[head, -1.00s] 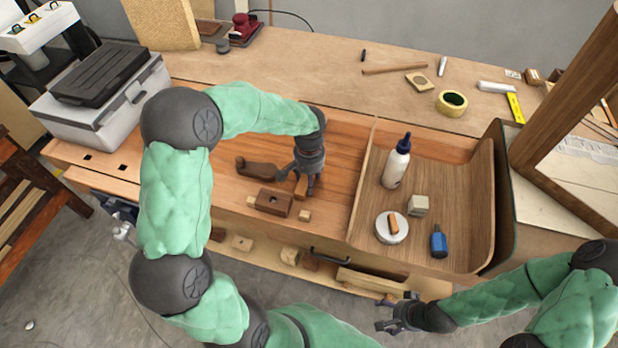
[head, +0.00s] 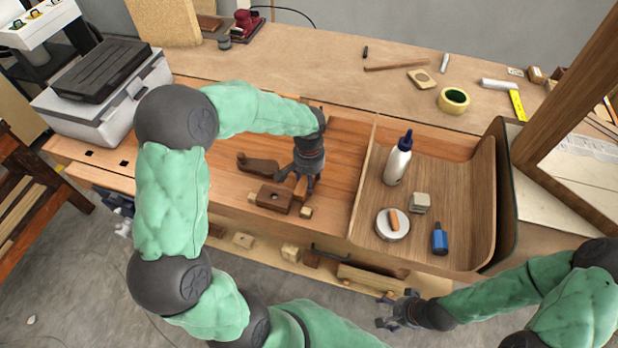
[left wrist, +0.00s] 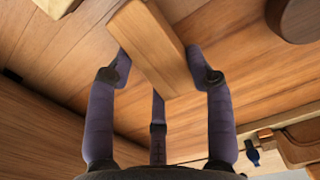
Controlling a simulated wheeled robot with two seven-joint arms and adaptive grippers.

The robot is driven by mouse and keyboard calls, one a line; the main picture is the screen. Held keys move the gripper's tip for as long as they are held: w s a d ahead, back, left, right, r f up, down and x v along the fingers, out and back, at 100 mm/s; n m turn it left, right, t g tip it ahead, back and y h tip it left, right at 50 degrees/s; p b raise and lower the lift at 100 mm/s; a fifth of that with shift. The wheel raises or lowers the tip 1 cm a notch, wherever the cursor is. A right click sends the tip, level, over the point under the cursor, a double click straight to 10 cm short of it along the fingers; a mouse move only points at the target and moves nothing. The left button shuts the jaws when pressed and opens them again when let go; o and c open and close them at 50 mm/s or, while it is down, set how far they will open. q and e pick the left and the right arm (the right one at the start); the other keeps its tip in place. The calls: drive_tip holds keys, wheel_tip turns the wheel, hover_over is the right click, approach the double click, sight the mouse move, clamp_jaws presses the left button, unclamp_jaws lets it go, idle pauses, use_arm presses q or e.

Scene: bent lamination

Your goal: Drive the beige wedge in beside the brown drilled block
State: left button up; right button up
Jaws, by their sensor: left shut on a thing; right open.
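The brown drilled block (head: 274,199) lies near the front edge of the bench, with a dark hole in its top. A small beige piece (head: 306,212) sits just right of it, and another beige piece (head: 252,199) shows at its left end. I cannot tell which is the wedge. My left gripper (head: 302,180) is shut on an orange-brown wooden bar (head: 301,191), right of the block and behind the right beige piece. The bar also shows between the fingers in the left wrist view (left wrist: 150,45). My right gripper (head: 388,312) is open and empty, in front of the bench.
A dark curved wooden piece (head: 258,165) lies behind the block. The curved wooden tray (head: 470,200) to the right holds a white bottle (head: 397,165), a round tin (head: 384,232), a pale cube (head: 419,203) and a blue bottle (head: 439,240).

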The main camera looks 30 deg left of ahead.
use_arm(q)
drive_tip(key=shift+s+d, duration=0.15)
drive_tip(key=shift+s, duration=0.55)
drive_tip(key=shift+s+d, duration=0.15)
drive_tip(key=shift+s, duration=0.5)
idle(0.4)
drive_tip(key=shift+f, duration=0.1)
idle(0.4)
drive_tip(key=o, duration=1.3)
drive_tip(key=shift+c, duration=0.2)
drive_tip(key=shift+r+p, duration=2.6)
drive_tip(key=shift+r, duration=1)
drive_tip(key=shift+f, duration=0.1)
